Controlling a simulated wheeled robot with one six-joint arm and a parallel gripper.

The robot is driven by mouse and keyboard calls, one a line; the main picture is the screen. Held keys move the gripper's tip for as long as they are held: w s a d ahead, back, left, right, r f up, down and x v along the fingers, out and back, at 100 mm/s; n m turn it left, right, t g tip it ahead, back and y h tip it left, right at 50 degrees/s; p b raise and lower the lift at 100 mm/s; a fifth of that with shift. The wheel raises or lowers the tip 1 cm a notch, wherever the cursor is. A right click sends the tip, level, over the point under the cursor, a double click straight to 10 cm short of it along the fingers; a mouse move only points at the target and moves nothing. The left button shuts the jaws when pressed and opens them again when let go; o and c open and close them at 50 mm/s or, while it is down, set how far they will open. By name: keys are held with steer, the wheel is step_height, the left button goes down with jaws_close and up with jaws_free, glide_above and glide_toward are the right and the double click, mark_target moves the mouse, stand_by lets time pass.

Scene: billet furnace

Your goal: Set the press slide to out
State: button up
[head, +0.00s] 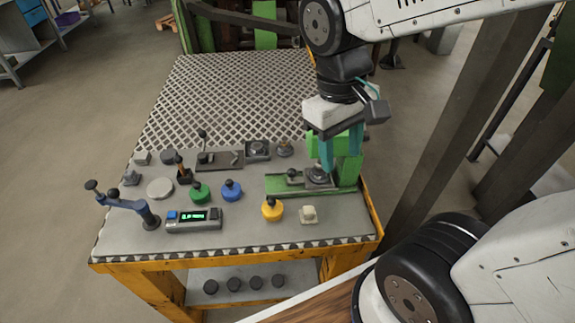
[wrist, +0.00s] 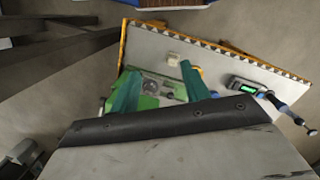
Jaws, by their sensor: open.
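The press (head: 347,170) is a green upright frame at the right end of a long green base on the table. Its slide (head: 318,178), a dark plate with a round grey top, sits close to the upright. A small dark knob (head: 291,174) stands to its left over the base. My gripper (head: 340,158) points down over the press with teal fingers apart and nothing between them. In the wrist view, the open fingers (wrist: 160,72) reach over the table, with the slide (wrist: 150,87) and knob (wrist: 169,96) showing between them. The gripper partly hides the upright.
A yellow knob (head: 272,209) and a cream button (head: 308,214) stand in front of the press. Blue (head: 231,190) and green (head: 200,192) knobs, a display box (head: 194,219) and a blue lever (head: 128,203) are left. The mesh top (head: 230,95) behind is clear.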

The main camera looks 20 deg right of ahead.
mark_target(290, 170)
steer(key=w+a+f+n+t+h, duration=0.1)
steer(key=w+a+f+n+h, duration=0.1)
steer(key=w+f+n, duration=0.45)
steer(key=w+a+f+n+h, duration=0.2)
steer(key=w+a+f+n, duration=0.1)
steer(key=w+f, duration=0.65)
steer(key=d+f, duration=0.1)
steer(key=w+d+f, duration=0.1)
steer(key=f, duration=0.1)
steer(key=d+f, duration=0.1)
steer(key=f, duration=0.1)
steer(key=shift+w+d+f, duration=0.1)
steer(key=shift+w, duration=0.2)
jaws_close()
